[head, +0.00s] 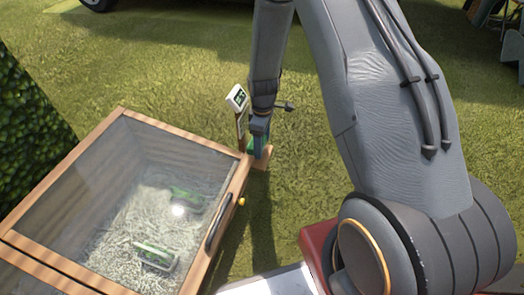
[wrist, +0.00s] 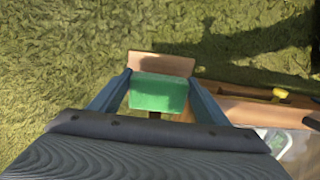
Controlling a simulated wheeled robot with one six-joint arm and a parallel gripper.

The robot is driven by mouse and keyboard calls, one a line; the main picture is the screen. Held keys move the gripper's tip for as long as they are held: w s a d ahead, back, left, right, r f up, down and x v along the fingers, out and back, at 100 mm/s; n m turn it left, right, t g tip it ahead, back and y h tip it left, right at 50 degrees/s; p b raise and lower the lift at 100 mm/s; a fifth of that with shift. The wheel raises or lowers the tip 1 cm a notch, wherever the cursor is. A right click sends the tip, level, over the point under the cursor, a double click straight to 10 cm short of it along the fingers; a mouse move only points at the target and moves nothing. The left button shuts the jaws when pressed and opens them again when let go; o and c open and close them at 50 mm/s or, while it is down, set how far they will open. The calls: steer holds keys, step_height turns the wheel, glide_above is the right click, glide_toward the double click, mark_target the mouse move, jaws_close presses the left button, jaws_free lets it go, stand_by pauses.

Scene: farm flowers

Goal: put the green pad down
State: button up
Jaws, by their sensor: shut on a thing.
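The green pad (wrist: 158,92) is a small green block between the two blue fingers of my gripper (wrist: 160,78) in the wrist view. My gripper is shut on it. A small brown wooden board (wrist: 161,63) shows just beyond the pad; I cannot tell whether the pad touches it. In the head view my gripper (head: 258,150) points down beside the glass-topped box, over the wooden board (head: 264,160). Only a sliver of green shows there, as the fingers hide most of the pad.
A wood-framed box with a glass lid (head: 85,185) stands at the left, with pale shredded bedding and green-and-white items inside. A small sign (head: 237,98) on a post stands next to my gripper. A hedge (head: 30,125) is at far left. Open grass (head: 170,75) lies behind.

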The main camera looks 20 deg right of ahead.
steer(key=shift+f+b, duration=0.8)
steer(key=shift+f, duration=1.1)
steer(key=shift+f, duration=0.2)
steer(key=o, duration=1)
steer(key=shift+r, duration=0.1)
step_height(320, 180, up, 12)
steer(key=p, duration=0.6)
steer(key=shift+r, duration=0.1)
